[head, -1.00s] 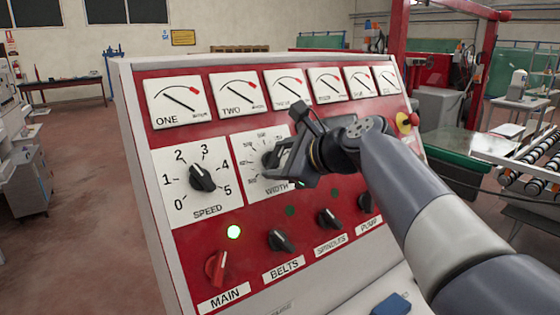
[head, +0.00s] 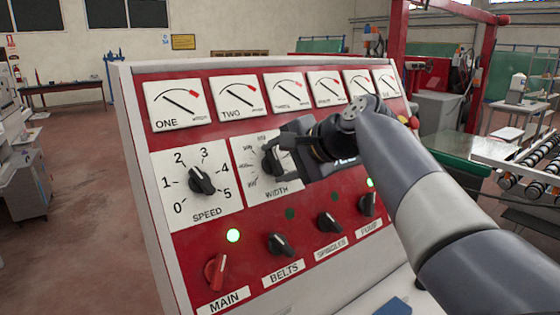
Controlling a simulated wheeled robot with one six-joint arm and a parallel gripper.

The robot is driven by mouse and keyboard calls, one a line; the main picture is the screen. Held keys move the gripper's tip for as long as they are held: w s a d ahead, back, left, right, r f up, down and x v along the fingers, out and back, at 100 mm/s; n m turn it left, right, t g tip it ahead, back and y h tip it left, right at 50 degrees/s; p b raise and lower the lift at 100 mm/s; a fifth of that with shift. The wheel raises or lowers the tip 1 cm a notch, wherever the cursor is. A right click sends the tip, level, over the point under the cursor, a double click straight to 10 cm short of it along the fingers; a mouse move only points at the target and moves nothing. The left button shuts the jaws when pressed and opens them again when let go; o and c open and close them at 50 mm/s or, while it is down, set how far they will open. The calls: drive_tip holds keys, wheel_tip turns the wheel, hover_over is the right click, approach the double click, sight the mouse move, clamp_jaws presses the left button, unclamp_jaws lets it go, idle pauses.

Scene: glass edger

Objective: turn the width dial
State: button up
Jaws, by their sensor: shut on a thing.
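The width dial (head: 269,161) is a black knob on a white scale plate marked WIDTH (head: 244,148), in the upper middle of the red control panel. My gripper (head: 276,160) reaches in from the right with its fingers at the dial, one above and one below it. It is shut on the dial. The gripper body and wrist cover the right part of the scale plate, so several of its markings are hidden.
The speed dial (head: 201,180) is just left. A row of gauges (head: 238,100) runs above. The main switch (head: 216,270), belts switch (head: 281,244), spindles switch (head: 330,222) and pump switch (head: 367,203) sit below. A red emergency button (head: 414,122) is behind my arm.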

drive_tip(key=shift+n, duration=1.1)
drive_tip(key=o, duration=1)
drive_tip(key=shift+r, duration=0.1)
drive_tip(key=b+v, duration=0.1)
drive_tip(key=v, duration=0.9)
drive_tip(key=shift+s+d+r+b, duration=0.15)
drive_tip(key=shift+r+b, duration=0.15)
